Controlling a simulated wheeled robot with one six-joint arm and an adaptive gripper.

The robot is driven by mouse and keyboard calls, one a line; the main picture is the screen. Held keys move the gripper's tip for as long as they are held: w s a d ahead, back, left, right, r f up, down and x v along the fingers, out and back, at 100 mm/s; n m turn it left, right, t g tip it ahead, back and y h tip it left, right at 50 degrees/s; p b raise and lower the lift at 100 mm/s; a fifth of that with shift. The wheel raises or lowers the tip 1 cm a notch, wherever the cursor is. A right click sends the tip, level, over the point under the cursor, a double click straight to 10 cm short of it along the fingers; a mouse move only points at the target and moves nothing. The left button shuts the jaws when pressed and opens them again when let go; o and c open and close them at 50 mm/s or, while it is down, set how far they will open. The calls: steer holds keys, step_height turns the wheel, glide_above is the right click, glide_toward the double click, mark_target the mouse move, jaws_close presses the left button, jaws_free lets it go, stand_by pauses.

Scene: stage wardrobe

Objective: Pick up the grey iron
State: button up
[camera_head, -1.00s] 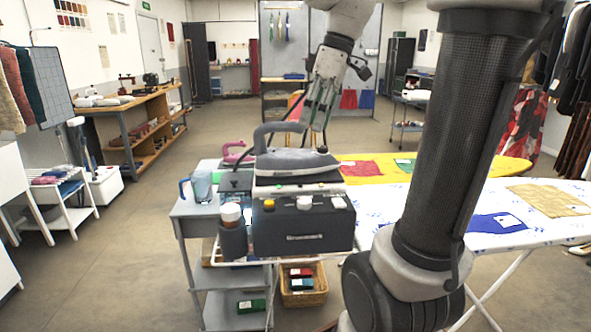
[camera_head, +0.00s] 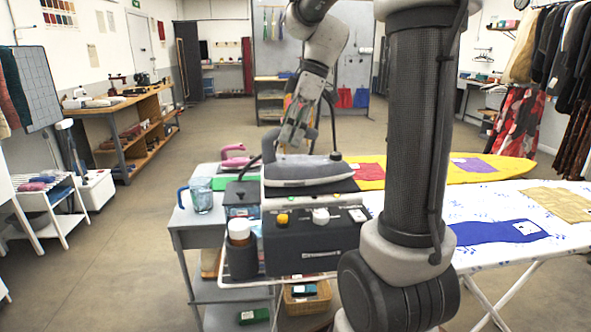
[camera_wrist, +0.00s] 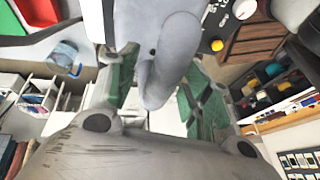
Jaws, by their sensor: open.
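The grey iron (camera_head: 308,174) rests on top of the black steam station (camera_head: 315,240), its pointed end toward the right. Its handle (camera_wrist: 172,55) shows large in the wrist view, reaching in between my fingers. My gripper (camera_head: 290,140) points down over the iron, at the handle. It is open, with a green-padded finger on each side of the handle in the wrist view (camera_wrist: 160,88). In the head view the fingers hide part of the handle, and I cannot tell whether they touch it.
A pink iron (camera_head: 236,158), a blue-handled jug (camera_head: 200,194) and a cup with a white-capped bottle (camera_head: 240,250) stand close by on the left. The patterned ironing board (camera_head: 500,262) with cloth pieces is to the right. A yellow board (camera_head: 430,174) lies behind it.

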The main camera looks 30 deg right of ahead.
jaws_close()
steer(key=shift+r, duration=0.1)
